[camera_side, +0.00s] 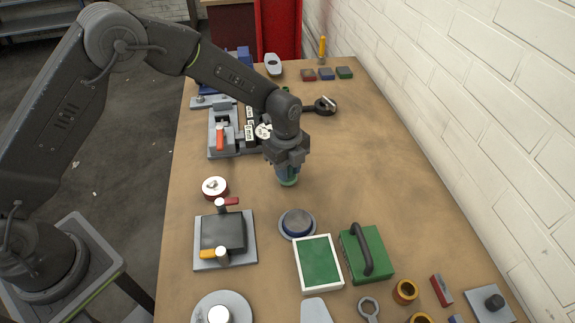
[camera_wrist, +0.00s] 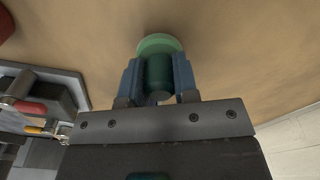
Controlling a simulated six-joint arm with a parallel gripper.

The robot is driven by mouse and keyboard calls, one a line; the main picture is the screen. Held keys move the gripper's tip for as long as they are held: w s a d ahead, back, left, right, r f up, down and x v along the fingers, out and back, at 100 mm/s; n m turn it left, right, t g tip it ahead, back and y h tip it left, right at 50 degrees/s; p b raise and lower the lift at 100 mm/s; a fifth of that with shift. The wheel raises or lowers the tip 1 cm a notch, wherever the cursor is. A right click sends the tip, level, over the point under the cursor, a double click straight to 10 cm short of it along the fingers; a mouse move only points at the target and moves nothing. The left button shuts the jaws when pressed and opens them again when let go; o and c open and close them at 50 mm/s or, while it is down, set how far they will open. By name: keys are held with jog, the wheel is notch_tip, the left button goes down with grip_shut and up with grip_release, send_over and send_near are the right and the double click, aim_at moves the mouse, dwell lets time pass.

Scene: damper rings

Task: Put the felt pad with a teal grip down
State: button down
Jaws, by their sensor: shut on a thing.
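My gripper (camera_side: 287,170) points down over the middle of the bench and is shut on the teal grip of the felt pad (camera_side: 289,183). In the wrist view my gripper (camera_wrist: 158,78) has its two blue fingers on either side of the dark teal grip (camera_wrist: 158,70). The pad's pale green disc (camera_wrist: 160,43) shows beyond the fingertips, with tan bench top around it. I cannot tell whether the disc touches the bench or hangs just above it.
A grey dish with a blue disc (camera_side: 297,223) stands in front of my gripper, with a white-framed green tray (camera_side: 319,262) and green box (camera_side: 367,254) nearer. A red-sided round tin (camera_side: 215,188) and clamp plate (camera_side: 224,240) lie left. Bench right of my gripper is clear.

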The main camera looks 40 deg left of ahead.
jog(key=shift+f, duration=0.3)
jog(key=shift+f, duration=0.25)
dwell(0.4)
jog(key=c, duration=0.8)
grip_release()
jog(key=shift+r, duration=0.1)
jog(key=r, duration=1.3)
jog(key=shift+w+a+r, duration=0.1)
jog(key=shift+a+r, duration=0.25)
grip_shut()
